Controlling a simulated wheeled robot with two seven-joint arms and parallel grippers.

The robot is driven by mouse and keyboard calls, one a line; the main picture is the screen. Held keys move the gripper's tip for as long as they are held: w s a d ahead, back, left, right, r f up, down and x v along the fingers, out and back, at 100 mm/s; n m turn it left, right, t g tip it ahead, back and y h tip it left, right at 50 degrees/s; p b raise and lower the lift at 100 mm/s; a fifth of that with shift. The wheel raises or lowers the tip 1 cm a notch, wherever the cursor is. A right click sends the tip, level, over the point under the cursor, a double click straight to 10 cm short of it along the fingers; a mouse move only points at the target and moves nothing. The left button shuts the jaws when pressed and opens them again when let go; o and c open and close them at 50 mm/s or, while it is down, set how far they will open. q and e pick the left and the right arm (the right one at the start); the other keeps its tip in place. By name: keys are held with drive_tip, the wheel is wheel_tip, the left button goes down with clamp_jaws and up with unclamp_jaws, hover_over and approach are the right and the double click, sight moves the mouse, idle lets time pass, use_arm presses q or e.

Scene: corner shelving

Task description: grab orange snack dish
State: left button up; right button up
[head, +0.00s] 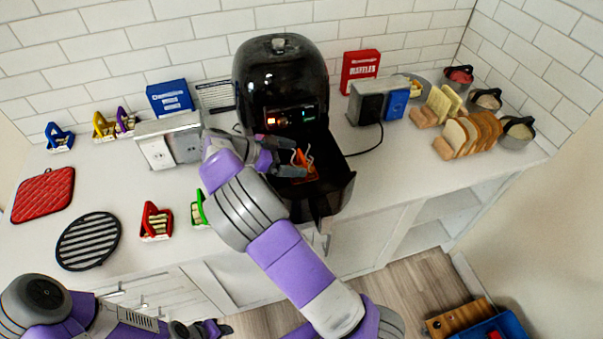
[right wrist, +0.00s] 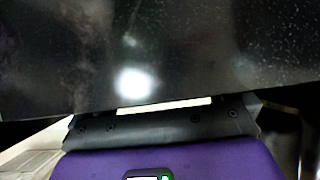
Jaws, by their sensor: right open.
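The orange snack dish (head: 301,159) sits in the pulled-out black drawer (head: 334,188) of the air fryer (head: 281,78) in the head view. Only small orange parts and a pale wire-like handle show; the gripper covers some of it. My right gripper (head: 296,156) is open at the dish, with its fingers over the drawer. I cannot tell whether the fingers touch the dish. In the right wrist view a dark, glossy surface (right wrist: 160,50) fills the top, and neither fingertips nor dish show. My left gripper (head: 218,329) is low at the bottom edge, far from the dish.
A silver toaster (head: 172,140) stands left of the fryer. Bread racks (head: 468,135) and pots stand at right. A cable runs right of the drawer.

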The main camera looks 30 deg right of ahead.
sight(302, 161)
drive_tip(key=x, duration=0.3)
drive_tip(key=shift+s+d+f, duration=0.1)
drive_tip(key=shift+d+f, duration=0.1)
drive_tip(key=shift+f, duration=0.2)
drive_tip(key=c, duration=1.6)
